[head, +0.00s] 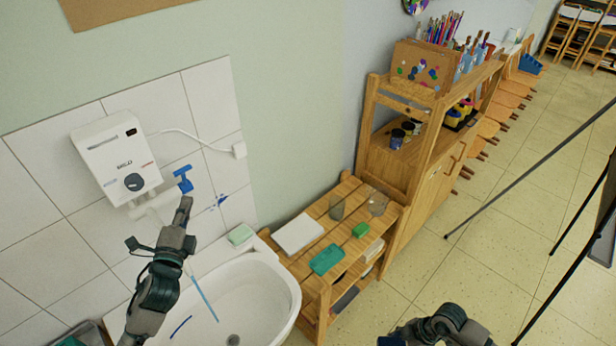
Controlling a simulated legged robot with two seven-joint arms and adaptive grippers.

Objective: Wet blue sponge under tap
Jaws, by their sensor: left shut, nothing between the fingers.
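The white sink (283,290) is at the bottom left. The tap (150,206) is on the tiled wall, with a blue handle (183,180). A thin bluish stream (203,297) runs down into the basin. My left gripper (184,208) is shut and empty, its fingertips just below the handle; I cannot tell if they touch it. A teal sponge-like block (327,259) lies on the slatted wooden rack right of the sink; no clearly blue sponge shows. Part of my right arm shows at the bottom, its fingers out of sight.
The wooden rack (296,263) also holds a white block (298,233), a green block (361,230) and clear glasses. A pale green block (240,234) lies on the sink's back rim. A wooden cabinet (430,160) stands behind. The floor at right is open, except for thin dark poles.

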